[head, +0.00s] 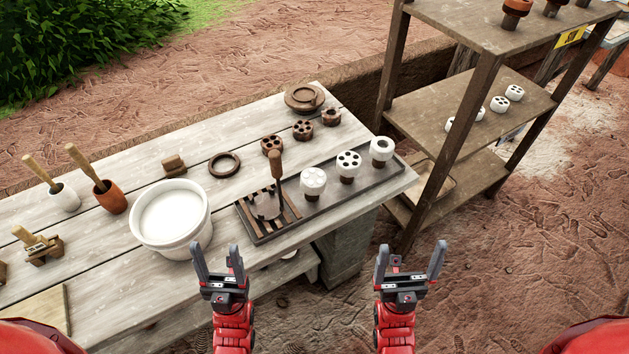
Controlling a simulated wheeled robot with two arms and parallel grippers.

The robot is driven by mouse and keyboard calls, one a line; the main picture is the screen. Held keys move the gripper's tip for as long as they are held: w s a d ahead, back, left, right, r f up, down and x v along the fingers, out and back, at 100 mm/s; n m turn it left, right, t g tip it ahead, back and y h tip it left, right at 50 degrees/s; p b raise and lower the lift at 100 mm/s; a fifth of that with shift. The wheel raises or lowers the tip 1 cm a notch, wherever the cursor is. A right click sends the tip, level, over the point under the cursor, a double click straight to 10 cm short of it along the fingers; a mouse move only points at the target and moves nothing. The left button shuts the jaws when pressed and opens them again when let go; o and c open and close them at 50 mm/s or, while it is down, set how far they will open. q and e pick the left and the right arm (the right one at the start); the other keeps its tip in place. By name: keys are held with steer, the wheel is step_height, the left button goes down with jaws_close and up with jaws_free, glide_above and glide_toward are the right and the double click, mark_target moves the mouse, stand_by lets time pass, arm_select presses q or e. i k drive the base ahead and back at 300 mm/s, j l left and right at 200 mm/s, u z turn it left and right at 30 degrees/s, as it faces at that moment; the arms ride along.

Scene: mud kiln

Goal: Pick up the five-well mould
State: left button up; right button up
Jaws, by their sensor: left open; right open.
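Three small brown round moulds stand in a row on the table behind the tray: a left one (271,146) and a middle one (303,131), both with several wells, and a right one (331,117). Their wells are too small to count surely, so I cannot tell which has five. On the dark tray (254,230) stand three white-topped pieces on brown stems; the middle white piece (348,160) shows several dark holes. My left gripper (216,257) and my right gripper (411,254) are open and empty, in front of the table, apart from all moulds.
A white bucket (170,230) stands left of the tray. A wooden-handled tool (275,165) rises at the tray's slatted left end. A dark ring (224,164) and brown discs (304,96) lie behind. A wooden shelf (470,110) with white pieces stands right of the table.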

mark_target(313, 181)
steer(key=u, duration=1.05)
steer(key=z, duration=1.05)
steer(key=i+l+u, duration=0.2)
steer(key=l, duration=0.15)
steer(key=l+u, duration=0.2)
steer(key=l, duration=0.15)
